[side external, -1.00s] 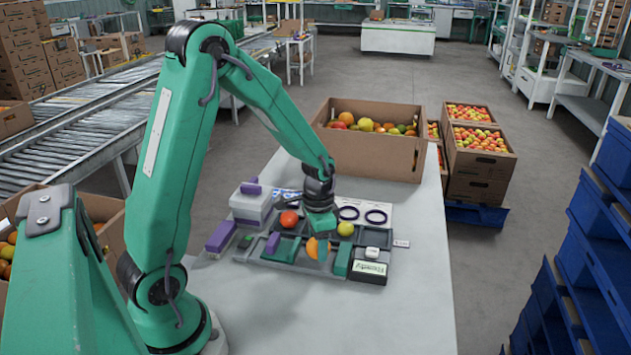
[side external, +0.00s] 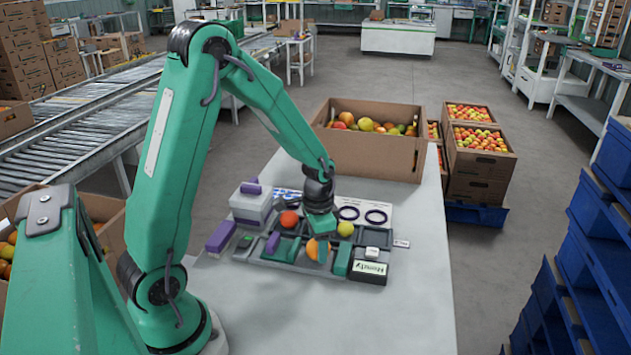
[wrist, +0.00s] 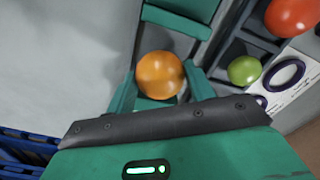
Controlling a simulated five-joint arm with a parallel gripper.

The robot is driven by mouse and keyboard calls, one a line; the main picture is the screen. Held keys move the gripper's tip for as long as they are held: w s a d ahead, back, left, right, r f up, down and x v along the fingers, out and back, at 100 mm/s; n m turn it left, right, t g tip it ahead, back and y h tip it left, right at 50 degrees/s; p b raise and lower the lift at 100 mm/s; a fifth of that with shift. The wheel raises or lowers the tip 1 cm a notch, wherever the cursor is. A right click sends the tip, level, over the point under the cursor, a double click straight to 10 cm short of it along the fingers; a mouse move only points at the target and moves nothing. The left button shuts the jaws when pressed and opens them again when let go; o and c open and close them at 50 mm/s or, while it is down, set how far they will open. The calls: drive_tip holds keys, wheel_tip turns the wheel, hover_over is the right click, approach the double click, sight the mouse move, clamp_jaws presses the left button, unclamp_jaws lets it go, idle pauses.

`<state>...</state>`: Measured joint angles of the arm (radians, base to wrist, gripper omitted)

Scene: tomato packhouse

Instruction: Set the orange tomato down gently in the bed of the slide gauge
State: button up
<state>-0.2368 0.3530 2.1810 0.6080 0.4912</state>
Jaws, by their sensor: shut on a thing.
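The orange tomato (side external: 312,251) is held between the two green fingers of my gripper (side external: 321,247), low over the slide gauge. The wrist view shows the tomato (wrist: 160,75) with a finger on its left and one on its right, so my gripper (wrist: 158,88) is shut on it.
A red tomato (side external: 289,219) and a yellow-green tomato (side external: 345,229) sit in tray compartments behind. A small display (side external: 369,267) stands right of the gauge, and purple rings (side external: 376,217) lie behind. A carton of tomatoes (side external: 370,155) stands at the back. The table's front is clear.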

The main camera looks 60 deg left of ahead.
drive_tip(key=shift+f, duration=0.4)
idle(0.3)
drive_tip(key=o, duration=0.8)
drive_tip(key=c, duration=0.3)
drive_tip(key=shift+r, duration=0.1)
drive_tip(key=shift+r, duration=3.45)
drive_tip(key=shift+r, duration=0.1)
